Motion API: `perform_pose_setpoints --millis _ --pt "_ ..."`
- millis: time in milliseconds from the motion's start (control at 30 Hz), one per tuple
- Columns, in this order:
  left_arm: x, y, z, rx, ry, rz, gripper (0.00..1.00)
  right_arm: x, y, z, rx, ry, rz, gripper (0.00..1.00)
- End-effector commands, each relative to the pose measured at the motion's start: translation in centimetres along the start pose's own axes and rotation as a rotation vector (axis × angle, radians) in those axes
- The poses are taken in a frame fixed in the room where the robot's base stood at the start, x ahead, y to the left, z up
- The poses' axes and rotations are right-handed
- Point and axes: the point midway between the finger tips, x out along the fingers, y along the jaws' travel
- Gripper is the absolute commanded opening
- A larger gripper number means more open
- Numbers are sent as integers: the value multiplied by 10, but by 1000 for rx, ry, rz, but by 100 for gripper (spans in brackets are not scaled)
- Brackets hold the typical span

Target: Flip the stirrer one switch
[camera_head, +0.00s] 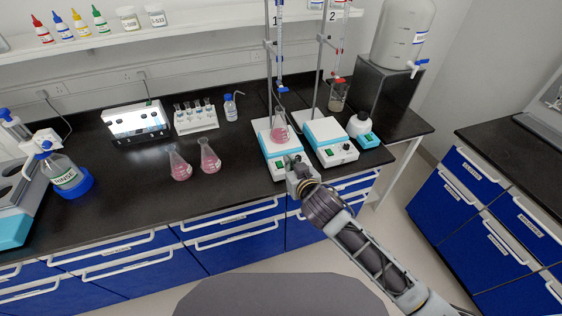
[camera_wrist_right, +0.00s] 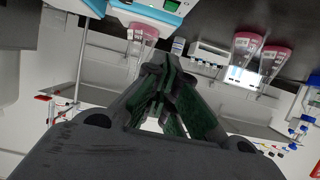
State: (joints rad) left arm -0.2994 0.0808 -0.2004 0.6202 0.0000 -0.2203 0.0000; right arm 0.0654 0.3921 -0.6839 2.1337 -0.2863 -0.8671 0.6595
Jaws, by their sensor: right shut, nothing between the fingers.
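Stirrer one (camera_head: 270,148), a white and light-blue box under the burette stand marked 1, stands near the bench's front edge. A flask of pink liquid (camera_head: 279,131) sits on it. My right gripper (camera_head: 293,162) is shut and empty, right at the stirrer's front face. It covers part of that face, so the switch is mostly hidden, and I cannot tell whether the fingertips touch it. In the right wrist view the shut fingers (camera_wrist_right: 165,78) point toward the stirrer (camera_wrist_right: 158,9), which shows at the top. My left gripper is not in view.
Stirrer two (camera_head: 330,140) stands close on the right, with its own stand. Two pink flasks (camera_head: 180,166) (camera_head: 210,157) stand to the left on the dark bench (camera_head: 120,190). A large tank (camera_head: 402,35) stands at the back right. Blue drawers (camera_head: 240,230) lie below.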

Motion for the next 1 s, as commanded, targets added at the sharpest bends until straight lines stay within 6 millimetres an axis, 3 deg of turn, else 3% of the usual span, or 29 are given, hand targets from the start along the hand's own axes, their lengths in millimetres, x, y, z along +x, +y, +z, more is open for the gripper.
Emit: perform_pose_setpoints --millis 333,1000 --pt "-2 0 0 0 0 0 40 13 0 0 0 0 1 0" --pt "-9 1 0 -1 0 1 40 69 0 -1 0 0 0 0"
